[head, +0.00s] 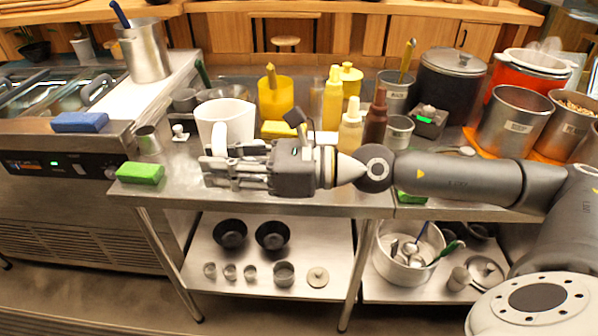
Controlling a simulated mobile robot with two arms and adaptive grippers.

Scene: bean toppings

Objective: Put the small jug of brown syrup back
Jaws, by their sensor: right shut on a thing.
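A white jug (238,122) with its handle turned towards me is at the left part of the steel counter. My right gripper (207,170) reaches in from the right. It is shut at the lower part of the jug's handle, and its fingers cover the jug's lower front. The jug looks upright. I cannot make out any brown syrup inside it, and whether its base touches the counter is hidden. My left gripper is not in view.
A small steel cup (148,140) and a green sponge (140,173) are to the left. A yellow container (276,98), squeeze bottles (351,128) and a dark brown bottle (376,118) crowd the area behind my arm. Steel pots (514,122) fill the right side.

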